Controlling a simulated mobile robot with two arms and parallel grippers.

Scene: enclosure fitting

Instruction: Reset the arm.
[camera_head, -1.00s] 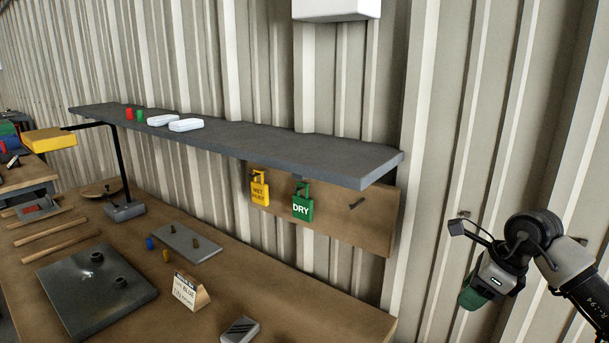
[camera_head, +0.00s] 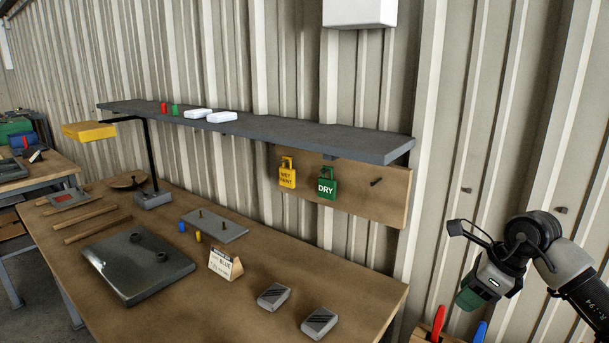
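My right arm comes in from the lower right, bent at a dark round joint, in front of the corrugated wall. My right gripper (camera_head: 472,297) is at the arm's lower left end, where a dark green part points down. No separate fingers can be made out, so I cannot tell whether it is open or shut. It is right of the workbench (camera_head: 362,285) and appears apart from everything there. My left gripper is not in view.
A grey shelf (camera_head: 300,137) runs above the bench. A yellow tag (camera_head: 287,177) and a green DRY tag (camera_head: 327,187) hang on a board below it. Two grey blocks, one at the front (camera_head: 319,322), lie on the bench. Red (camera_head: 438,322) and blue (camera_head: 480,332) handles rise at bottom right.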

